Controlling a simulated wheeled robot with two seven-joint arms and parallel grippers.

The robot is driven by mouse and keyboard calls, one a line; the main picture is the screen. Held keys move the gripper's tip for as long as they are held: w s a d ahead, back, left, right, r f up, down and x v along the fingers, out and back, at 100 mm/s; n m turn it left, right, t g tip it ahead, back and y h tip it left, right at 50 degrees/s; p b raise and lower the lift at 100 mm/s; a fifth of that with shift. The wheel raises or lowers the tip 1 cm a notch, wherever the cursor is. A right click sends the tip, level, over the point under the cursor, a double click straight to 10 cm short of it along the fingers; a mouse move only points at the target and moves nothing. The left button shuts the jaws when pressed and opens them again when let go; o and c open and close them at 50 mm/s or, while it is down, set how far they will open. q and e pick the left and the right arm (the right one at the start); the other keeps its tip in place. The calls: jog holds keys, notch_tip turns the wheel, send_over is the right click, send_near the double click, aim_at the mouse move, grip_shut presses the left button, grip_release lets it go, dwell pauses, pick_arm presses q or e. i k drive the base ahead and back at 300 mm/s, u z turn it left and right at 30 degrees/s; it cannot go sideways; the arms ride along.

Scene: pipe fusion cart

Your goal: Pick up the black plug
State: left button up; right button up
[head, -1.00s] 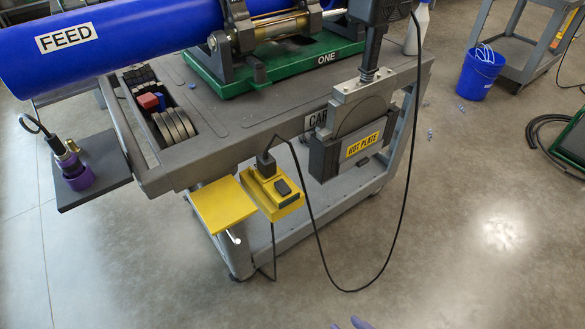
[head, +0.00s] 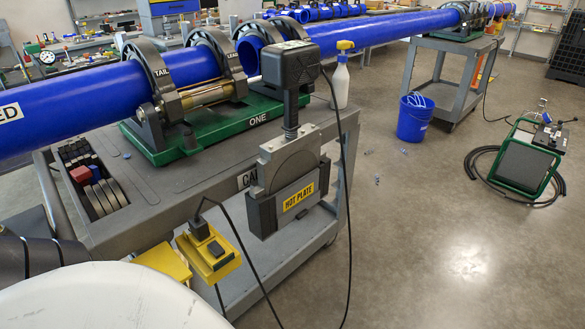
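The black plug (head: 199,228) stands upright in the top of a yellow outlet box (head: 219,266) at the front of the cart, left of the hot plate. A black cable rises from the plug, loops down in front of the cart and goes up to the hot plate's black head (head: 290,66). Part of the outlet box's left side is hard to see beside a yellow shelf (head: 163,262). Neither gripper shows in the head view. A large white rounded part of my arm fills the lower left corner and hides what lies behind it.
The hot plate (head: 293,205) hangs at the cart's (head: 150,215) front edge. Blue pipes (head: 90,103) lie in the green-based clamp machine (head: 205,133). A spray bottle (head: 340,77) stands behind. A blue bucket (head: 413,119) sits on the floor. Floor at right front is clear.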

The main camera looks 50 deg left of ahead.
aim_at(199, 227)
jog(key=z, duration=0.65)
jog(key=k, duration=0.9)
jog(key=u, duration=1.35)
